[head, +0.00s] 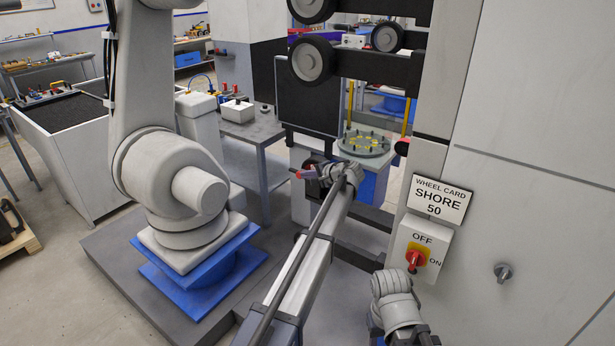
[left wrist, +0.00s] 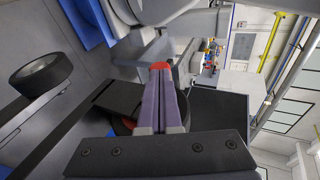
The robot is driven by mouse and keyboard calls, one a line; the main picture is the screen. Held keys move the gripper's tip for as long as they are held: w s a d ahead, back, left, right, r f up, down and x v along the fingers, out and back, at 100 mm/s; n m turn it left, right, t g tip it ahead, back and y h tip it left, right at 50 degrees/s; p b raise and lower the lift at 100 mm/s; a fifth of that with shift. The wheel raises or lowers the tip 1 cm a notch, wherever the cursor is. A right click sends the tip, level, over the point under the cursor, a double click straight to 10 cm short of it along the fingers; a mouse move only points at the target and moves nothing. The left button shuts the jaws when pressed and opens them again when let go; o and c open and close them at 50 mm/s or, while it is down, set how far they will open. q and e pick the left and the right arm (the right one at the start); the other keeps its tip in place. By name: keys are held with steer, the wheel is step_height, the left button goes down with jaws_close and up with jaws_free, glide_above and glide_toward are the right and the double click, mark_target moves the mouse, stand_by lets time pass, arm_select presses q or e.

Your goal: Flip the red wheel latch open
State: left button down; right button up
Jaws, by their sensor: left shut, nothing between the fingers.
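My left gripper (head: 301,173) reaches up the middle of the head view, with its fingers pointing left. In the left wrist view its purple fingers (left wrist: 161,95) lie together, with nothing visible between them. A small red piece (left wrist: 160,66) shows at the fingertips. I cannot tell whether it is the latch or part of the fingertips, or whether they touch it. No red wheel latch can be made out for certain. My right gripper is not visible; a grey arm joint stands at the bottom right of the head view.
Black wheels (head: 311,61) on dark bars stand above and behind the left gripper. A round fixture plate (head: 364,142) lies beyond it. A grey-white robot arm (head: 168,175) stands at left.

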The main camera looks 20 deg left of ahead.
arm_select(q)
steer(key=a, duration=0.1)
steer(key=w+a, duration=0.1)
steer(key=a, duration=0.2)
steer(key=shift+w+a, duration=0.35)
steer(key=shift+r, duration=0.1)
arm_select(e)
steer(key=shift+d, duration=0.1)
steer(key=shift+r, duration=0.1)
